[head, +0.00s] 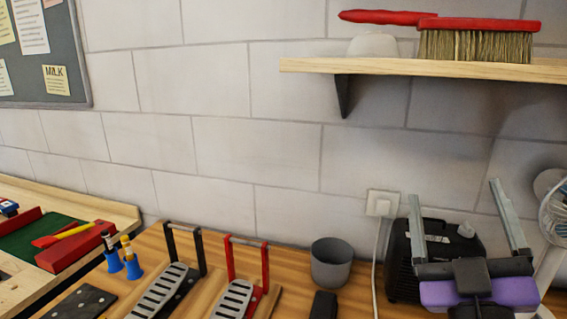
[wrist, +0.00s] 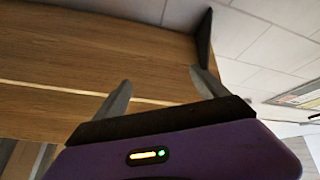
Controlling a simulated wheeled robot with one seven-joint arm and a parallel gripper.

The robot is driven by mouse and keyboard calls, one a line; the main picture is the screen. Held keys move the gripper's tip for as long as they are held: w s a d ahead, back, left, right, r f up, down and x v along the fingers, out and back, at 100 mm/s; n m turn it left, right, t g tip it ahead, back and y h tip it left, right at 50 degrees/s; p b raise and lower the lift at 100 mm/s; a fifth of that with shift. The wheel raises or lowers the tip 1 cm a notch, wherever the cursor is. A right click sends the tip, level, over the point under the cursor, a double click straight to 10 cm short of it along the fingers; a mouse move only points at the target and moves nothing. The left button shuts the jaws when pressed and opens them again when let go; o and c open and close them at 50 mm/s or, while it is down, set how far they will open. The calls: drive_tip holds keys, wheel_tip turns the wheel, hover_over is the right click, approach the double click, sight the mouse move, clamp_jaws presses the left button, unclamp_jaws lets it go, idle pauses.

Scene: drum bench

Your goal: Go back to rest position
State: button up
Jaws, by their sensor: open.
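My gripper (head: 462,215) is at the lower right of the head view, its two grey fingers spread wide and pointing up. Nothing is between them. Behind it stand a black box-shaped device (head: 433,240) and the block wall. In the wrist view my gripper (wrist: 158,84) also shows open and empty, with the wooden underside of a shelf (wrist: 90,50) beyond the fingers. No object is held.
A wooden shelf (head: 380,67) with a red-handled brush (head: 475,40) juts from the wall above. The bench (head: 205,236) bears a grey cup (head: 331,263), pedals with black (head: 186,252) and red (head: 247,262) frames, and blue-based items (head: 131,260). A white fan (head: 555,215) stands at right.

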drive_tip(key=s+a+f+n+g+y, duration=0.1)
drive_tip(key=s+a+f+y, duration=0.25)
drive_tip(key=s+f, duration=0.4)
drive_tip(key=s+a+f+n+g+y, duration=0.2)
drive_tip(key=s+f+y, duration=0.3)
drive_tip(key=f, duration=0.5)
drive_tip(key=s+d+f+m+g+h, duration=0.1)
drive_tip(key=s+f+m+g, duration=0.2)
drive_tip(key=s+f, duration=0.4)
drive_tip(key=s+d+f+m+g+h, duration=0.1)
drive_tip(key=s+f+m+g+h, duration=0.1)
drive_tip(key=s+f, duration=0.6)
drive_tip(key=s+m+g, duration=0.1)
drive_tip(key=s, duration=0.5)
drive_tip(key=shift+f, duration=0.2)
drive_tip(key=shift+s+h, duration=0.1)
drive_tip(key=shift+h, duration=0.15)
